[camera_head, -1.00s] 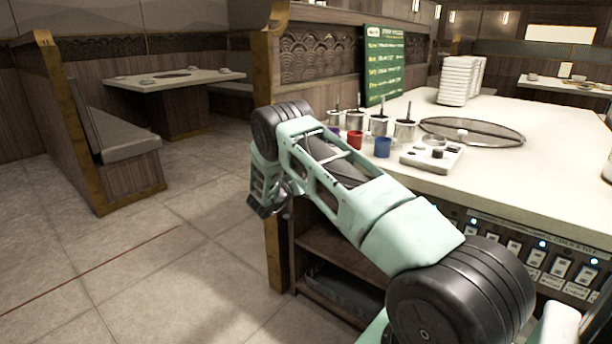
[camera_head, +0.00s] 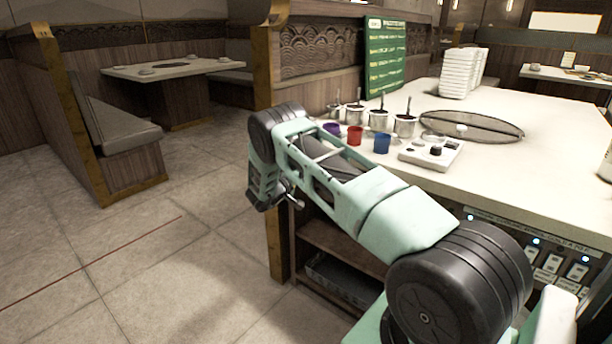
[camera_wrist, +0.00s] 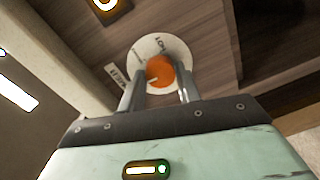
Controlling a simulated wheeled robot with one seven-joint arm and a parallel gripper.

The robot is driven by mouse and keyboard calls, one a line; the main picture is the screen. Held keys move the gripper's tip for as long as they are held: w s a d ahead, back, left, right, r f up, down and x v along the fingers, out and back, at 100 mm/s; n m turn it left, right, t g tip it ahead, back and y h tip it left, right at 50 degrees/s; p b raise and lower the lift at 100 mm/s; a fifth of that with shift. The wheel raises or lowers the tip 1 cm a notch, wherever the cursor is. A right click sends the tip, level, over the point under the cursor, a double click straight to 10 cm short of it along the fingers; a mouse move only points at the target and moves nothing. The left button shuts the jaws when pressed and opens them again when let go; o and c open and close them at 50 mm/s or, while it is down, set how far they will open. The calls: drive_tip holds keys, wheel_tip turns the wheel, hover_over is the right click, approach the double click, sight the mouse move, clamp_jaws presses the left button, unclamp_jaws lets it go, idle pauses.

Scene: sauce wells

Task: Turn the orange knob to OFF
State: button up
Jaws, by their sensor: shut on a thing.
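The orange knob (camera_wrist: 160,72) shows in the wrist view, on a round white dial plate (camera_wrist: 143,47) set on a brown wood-grain panel. Dark lettering stands on the plate; "LOW" seems readable near its upper right, the rest is unclear. My gripper (camera_wrist: 158,92) has its two grey fingers on either side of the knob, shut on it. A small white label (camera_wrist: 115,75) sits left of the dial. In the head view my arm reaches to the counter's left end, and the knob and fingertips are hidden there.
The white counter (camera_head: 540,150) carries sauce pots, a red cup (camera_head: 355,135), a blue cup (camera_head: 382,143), a control box (camera_head: 431,153), a round mesh grill (camera_head: 480,127) and stacked white dishes (camera_head: 460,75). An open shelf (camera_head: 345,245) is below. The tiled floor at left is clear.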

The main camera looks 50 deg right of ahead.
drive_tip(key=shift+f+n, duration=0.1)
drive_tip(key=shift+n, duration=0.3)
drive_tip(key=o, duration=1)
drive_tip(key=shift+c, duration=0.2)
drive_tip(key=a+r, duration=0.1)
drive_tip(key=a, duration=1.6)
drive_tip(key=shift+s+a+p, duration=0.25)
drive_tip(key=shift+s+p, duration=0.1)
